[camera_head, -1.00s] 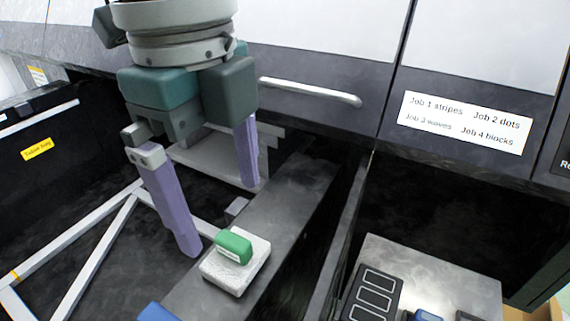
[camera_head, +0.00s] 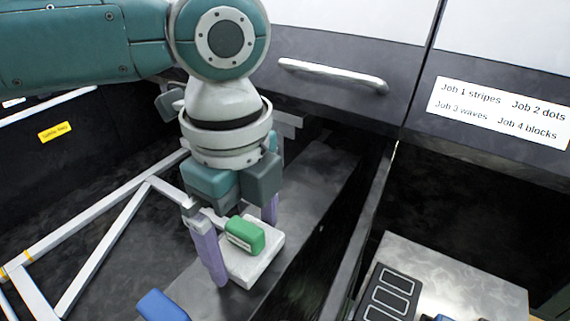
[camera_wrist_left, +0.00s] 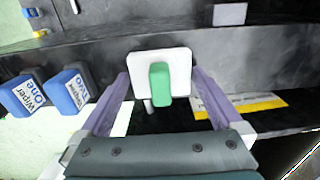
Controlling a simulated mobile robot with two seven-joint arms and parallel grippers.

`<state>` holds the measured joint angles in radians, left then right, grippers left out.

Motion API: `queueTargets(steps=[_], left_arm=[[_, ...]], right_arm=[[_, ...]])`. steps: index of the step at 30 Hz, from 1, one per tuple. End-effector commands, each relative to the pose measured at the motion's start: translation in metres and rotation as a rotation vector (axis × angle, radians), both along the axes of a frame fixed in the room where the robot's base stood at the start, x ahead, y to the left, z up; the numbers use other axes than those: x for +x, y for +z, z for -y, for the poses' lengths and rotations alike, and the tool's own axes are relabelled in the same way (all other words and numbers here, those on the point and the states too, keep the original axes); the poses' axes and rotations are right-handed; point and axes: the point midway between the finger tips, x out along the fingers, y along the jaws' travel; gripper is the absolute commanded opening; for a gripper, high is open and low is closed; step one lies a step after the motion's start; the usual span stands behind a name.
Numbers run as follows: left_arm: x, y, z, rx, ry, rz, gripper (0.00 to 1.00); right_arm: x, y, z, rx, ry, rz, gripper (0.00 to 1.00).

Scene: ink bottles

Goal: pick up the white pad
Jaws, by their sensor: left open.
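The white pad (camera_head: 262,266) lies flat on a grey metal ledge, with a green block handle (camera_head: 246,235) on top. In the left wrist view the white pad (camera_wrist_left: 145,62) sits ahead between the fingers, its green handle (camera_wrist_left: 160,84) pointing toward the gripper. My left gripper (camera_head: 245,252) is open, its purple fingers pointing down, one on each side of the pad. I cannot tell whether either finger touches it. The far finger is partly hidden behind the handle and gripper body. My right gripper is not in view.
Blue blocks labelled Wiper One (camera_wrist_left: 27,93) and Wiper Two (camera_wrist_left: 70,91) stand left in the wrist view. The grey ledge (camera_head: 318,185) runs beside a dark gap. A black panel (camera_head: 388,294) lies on a lower-right surface. A drawer handle (camera_head: 333,74) protrudes behind.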

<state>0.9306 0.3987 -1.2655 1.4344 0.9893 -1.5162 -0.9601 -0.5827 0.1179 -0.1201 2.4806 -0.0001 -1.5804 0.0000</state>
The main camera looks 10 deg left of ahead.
Motion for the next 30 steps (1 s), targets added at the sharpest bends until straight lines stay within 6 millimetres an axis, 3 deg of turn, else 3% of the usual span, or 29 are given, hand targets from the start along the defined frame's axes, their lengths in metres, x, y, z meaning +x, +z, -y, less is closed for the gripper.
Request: queueTargets(steps=[4, 20, 30], left_arm=[[0.0001, 0.0003, 0.0, 0.0, 0.0, 0.0, 1.0], [0.0003, 0.0007, -0.0001, 0.0, 0.0, 0.001, 0.4], [0.0006, 0.005, 0.0, -0.001, 0.0, 0.002, 0.39]], right_arm=[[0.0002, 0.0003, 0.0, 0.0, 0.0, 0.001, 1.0], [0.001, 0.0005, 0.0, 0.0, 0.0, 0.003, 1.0], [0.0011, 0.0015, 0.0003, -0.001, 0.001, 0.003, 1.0]])
